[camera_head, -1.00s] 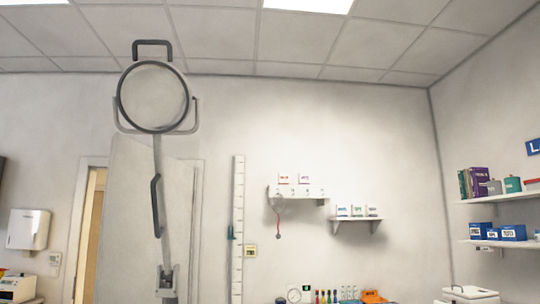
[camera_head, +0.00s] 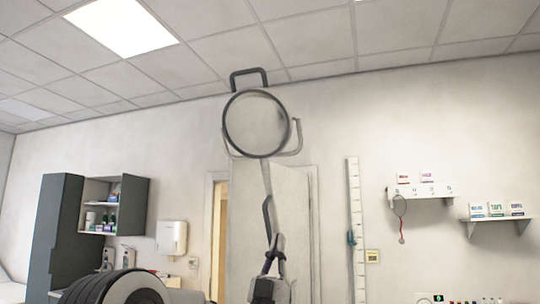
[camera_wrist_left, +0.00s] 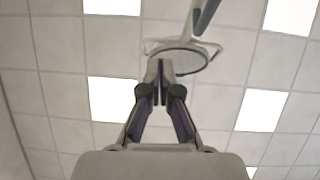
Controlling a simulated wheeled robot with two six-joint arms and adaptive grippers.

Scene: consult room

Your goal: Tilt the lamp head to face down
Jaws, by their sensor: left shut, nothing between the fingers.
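The lamp head (camera_head: 256,123) is a round disc with a dark rim, its round face toward me in the head view. A dark handle (camera_head: 248,77) stands on its top edge and a grey yoke (camera_head: 298,135) curves around its side. The lamp arm (camera_head: 267,208) runs down from it. My left gripper (camera_head: 277,242) is pointing up, below the lamp head and in front of the lower lamp arm. In the left wrist view its fingers (camera_wrist_left: 160,67) are together and empty, and overlap the near edge of the lamp head (camera_wrist_left: 186,58). I cannot tell whether they touch. My right gripper is out of view.
A pale door (camera_head: 240,235) is behind the lamp, with a height scale (camera_head: 355,230) to its right. Wall shelves (camera_head: 420,190) hang at the right. A dark open cabinet (camera_head: 85,225) is at the left. The space around the lamp head looks clear.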

